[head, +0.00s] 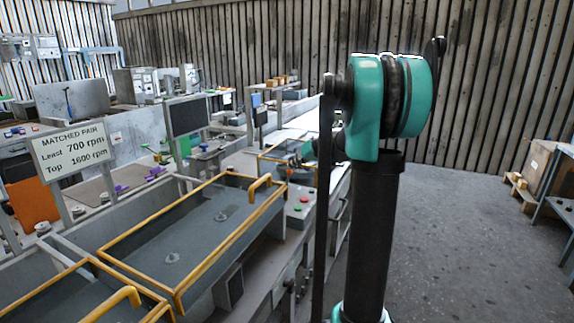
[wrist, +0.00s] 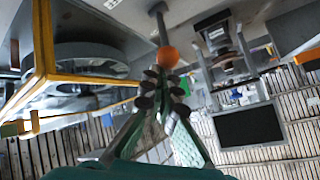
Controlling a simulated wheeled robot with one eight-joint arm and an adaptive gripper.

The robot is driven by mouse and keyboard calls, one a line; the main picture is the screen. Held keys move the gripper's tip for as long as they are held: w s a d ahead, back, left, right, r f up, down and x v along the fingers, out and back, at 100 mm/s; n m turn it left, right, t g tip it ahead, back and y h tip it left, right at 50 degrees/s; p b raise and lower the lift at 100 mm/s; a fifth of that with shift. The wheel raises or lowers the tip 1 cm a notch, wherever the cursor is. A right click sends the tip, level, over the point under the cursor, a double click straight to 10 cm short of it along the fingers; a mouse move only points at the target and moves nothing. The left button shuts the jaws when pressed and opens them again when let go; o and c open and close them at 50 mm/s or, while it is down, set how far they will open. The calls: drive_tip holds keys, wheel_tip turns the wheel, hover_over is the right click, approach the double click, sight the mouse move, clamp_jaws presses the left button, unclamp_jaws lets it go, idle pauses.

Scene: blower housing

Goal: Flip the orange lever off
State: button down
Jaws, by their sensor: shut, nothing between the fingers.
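The orange lever shows in the wrist view as a round orange knob (wrist: 168,56) on a thin grey rod (wrist: 160,22) that runs to the top of the picture. My gripper (wrist: 164,84) is shut with nothing between its fingers. Its dark fingertips are just below the knob in that view, very close to it; I cannot tell whether they touch it. In the head view my arm blocks much of the bench's far part, and I cannot make out the lever there.
A yellow-edged clear cover (wrist: 42,60) over a round grey housing (wrist: 85,62) stands left in the wrist view. A dark monitor (wrist: 248,126) is at right. In the head view, yellow-framed covers (head: 178,290) line the bench near a speed sign (head: 72,150); open floor (head: 470,250) lies right.

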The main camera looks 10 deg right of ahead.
drive_tip(key=shift+s+d+f+t+y, duration=0.15)
drive_tip(key=shift+s+d+t+y, duration=0.1)
drive_tip(key=shift+d+t+y, duration=0.15)
drive_tip(key=shift+r, duration=0.8)
